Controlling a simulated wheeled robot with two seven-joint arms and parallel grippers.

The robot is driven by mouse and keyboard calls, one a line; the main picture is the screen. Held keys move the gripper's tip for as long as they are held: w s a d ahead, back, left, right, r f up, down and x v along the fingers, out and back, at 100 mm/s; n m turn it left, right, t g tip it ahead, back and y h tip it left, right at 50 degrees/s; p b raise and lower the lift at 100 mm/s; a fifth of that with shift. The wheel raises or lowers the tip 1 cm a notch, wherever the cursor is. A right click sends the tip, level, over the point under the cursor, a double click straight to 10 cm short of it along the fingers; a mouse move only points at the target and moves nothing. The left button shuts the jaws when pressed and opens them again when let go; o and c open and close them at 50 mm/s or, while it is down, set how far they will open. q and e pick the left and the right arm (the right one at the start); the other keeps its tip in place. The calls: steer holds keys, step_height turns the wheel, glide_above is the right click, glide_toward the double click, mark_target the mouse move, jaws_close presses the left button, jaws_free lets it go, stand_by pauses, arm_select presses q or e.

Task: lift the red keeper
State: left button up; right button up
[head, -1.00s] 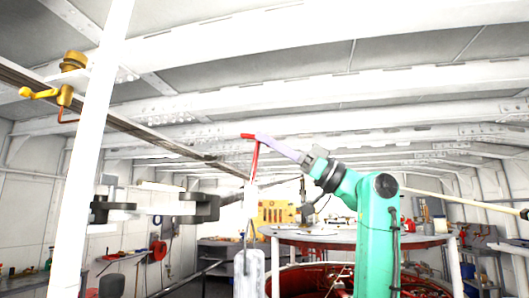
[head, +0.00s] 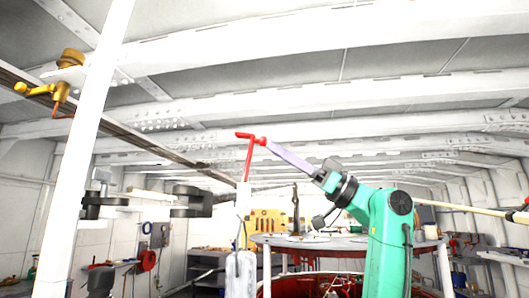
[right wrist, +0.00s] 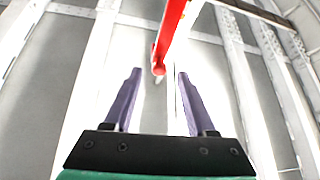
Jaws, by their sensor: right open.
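The red keeper (head: 249,160) is a thin upright red rod with a short bent handle on top. It stands above a pale post near the middle of the head view. In the right wrist view the red keeper (right wrist: 171,35) comes down from the top, its rounded end just beyond and between the fingertips. My right gripper (head: 270,146), with pale purple fingers, reaches in from the right at the handle's right end. In the right wrist view my right gripper (right wrist: 159,75) is open with a clear gap and nothing between its fingers. Contact cannot be told. My left gripper is not in view.
A white post (head: 92,150) rises on the left, with a brass fitting (head: 60,88) beside it. Dark clamp-like brackets (head: 192,201) sit left of the keeper. A round table (head: 345,243) stands behind. White ribs cross the ceiling above.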

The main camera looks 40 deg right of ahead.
arm_select(q)
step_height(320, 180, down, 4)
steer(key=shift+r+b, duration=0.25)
steer(key=shift+b, duration=1)
arm_select(e)
steer(key=v, duration=0.9)
steer(key=shift+s+d+f, duration=0.15)
steer(key=shift+s+f, duration=0.05)
steer(key=shift+f, duration=0.05)
